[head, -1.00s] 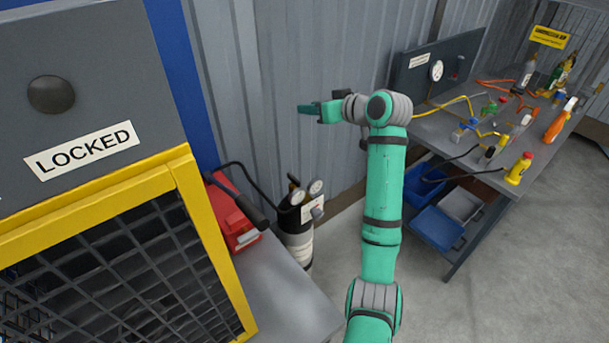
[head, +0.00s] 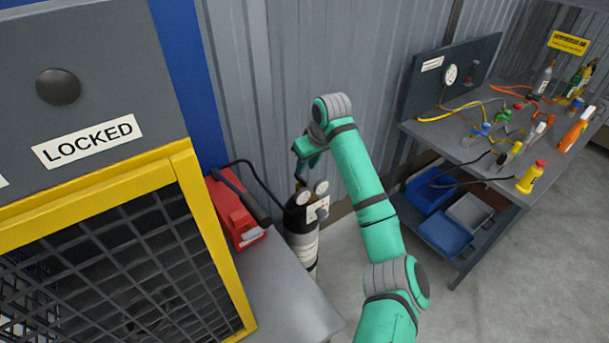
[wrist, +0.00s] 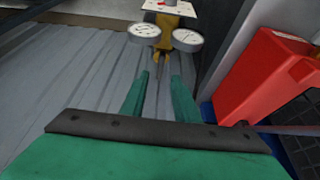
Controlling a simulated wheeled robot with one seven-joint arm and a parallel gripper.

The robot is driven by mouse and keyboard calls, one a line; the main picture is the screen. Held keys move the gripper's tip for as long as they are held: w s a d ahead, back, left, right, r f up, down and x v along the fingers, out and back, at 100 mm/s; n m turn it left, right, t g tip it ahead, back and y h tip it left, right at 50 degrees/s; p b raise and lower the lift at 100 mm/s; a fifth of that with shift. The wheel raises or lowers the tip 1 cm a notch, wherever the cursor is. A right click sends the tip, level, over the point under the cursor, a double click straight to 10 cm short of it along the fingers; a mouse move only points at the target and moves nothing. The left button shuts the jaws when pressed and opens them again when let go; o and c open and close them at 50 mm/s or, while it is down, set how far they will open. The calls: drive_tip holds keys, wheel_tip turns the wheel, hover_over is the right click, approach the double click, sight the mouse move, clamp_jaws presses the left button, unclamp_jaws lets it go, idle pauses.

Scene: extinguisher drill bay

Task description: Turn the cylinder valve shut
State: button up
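The dark cylinder (head: 303,244) with a pale label band stands upright against the corrugated wall in the head view. Two round gauges flank its brass valve, which shows in the wrist view (wrist: 166,36); the left gauge (wrist: 145,30) and right gauge (wrist: 187,38) are on either side. A white tag (head: 317,207) hangs at the cylinder's neck. My gripper (wrist: 163,85) is open and empty, its two green fingers pointing toward the valve with a gap before it. In the head view the gripper is just above the cylinder's top and partly hides the valve.
A red case (head: 236,214) with a black hose sits left of the cylinder on a grey bench (head: 285,300). A locked yellow-framed cage (head: 190,190) stands far left. A cluttered workbench (head: 425,130) with blue bins stands right. Floor between is clear.

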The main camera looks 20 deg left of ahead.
sight(301, 177)
drive_tip(key=x, duration=0.6)
drive_tip(key=shift+w+a+f, duration=0.1)
drive_tip(key=shift+a+f, duration=0.15)
drive_tip(key=shift+f, duration=0.05)
drive_tip(key=shift+c, duration=0.7)
clamp_jaws()
